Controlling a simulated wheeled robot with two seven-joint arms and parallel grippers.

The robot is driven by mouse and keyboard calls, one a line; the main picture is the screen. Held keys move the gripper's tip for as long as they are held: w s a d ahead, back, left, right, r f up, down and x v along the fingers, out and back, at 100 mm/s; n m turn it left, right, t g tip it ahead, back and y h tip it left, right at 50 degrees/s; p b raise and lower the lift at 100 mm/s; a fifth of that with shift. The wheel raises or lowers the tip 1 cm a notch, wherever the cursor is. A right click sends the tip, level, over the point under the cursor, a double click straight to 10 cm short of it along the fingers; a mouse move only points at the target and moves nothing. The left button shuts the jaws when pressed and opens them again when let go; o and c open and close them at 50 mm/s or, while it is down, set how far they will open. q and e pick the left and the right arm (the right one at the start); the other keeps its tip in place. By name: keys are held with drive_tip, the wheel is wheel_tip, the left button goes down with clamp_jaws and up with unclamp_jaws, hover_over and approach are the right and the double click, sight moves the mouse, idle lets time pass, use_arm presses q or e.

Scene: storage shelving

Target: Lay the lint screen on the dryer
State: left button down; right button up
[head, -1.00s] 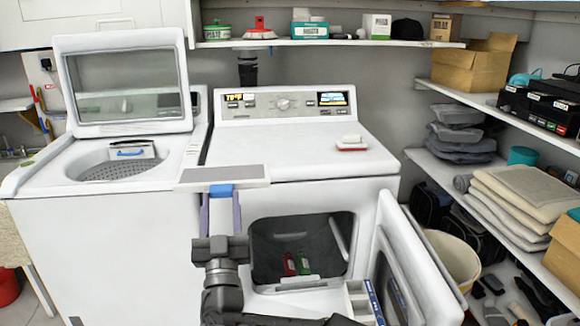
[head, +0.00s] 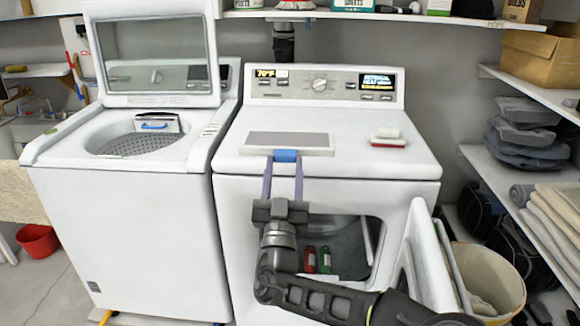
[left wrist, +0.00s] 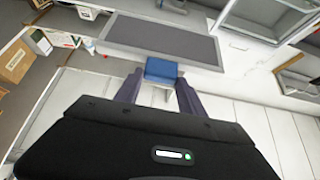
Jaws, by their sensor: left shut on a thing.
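The lint screen (head: 290,139) is a flat grey panel with a pale frame and a blue grip tab. My left gripper (head: 284,162) is shut on that tab, with its two purple-grey fingers pointing up from below. The screen looks level over the front part of the white dryer's top (head: 350,160). I cannot tell whether it touches the top. In the left wrist view the screen (left wrist: 160,40) extends beyond the fingers (left wrist: 160,88). My right gripper is not in view.
A red-and-white brush-like item (head: 388,138) lies on the dryer top to the right. The dryer door (head: 425,260) hangs open below. The washer (head: 120,190) with raised lid stands at left. Shelving (head: 530,90) is at right.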

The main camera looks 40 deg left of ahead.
use_arm(q)
drive_tip(key=shift+w+a+f, duration=0.1)
drive_tip(key=shift+w, duration=0.05)
drive_tip(key=b, duration=0.7)
hover_over(289, 170)
drive_tip(key=s+d, duration=0.2)
wheel_tip(289, 170, down, 7)
drive_tip(key=shift+s+d+f+b, duration=0.1)
drive_tip(key=shift+f+b, duration=0.5)
drive_tip(key=shift+f, duration=0.05)
drive_tip(key=shift+s+d+f+b, duration=0.1)
drive_tip(key=shift+f+b, duration=0.5)
drive_tip(key=shift+f, duration=0.05)
drive_tip(key=c, duration=0.6)
unclamp_jaws()
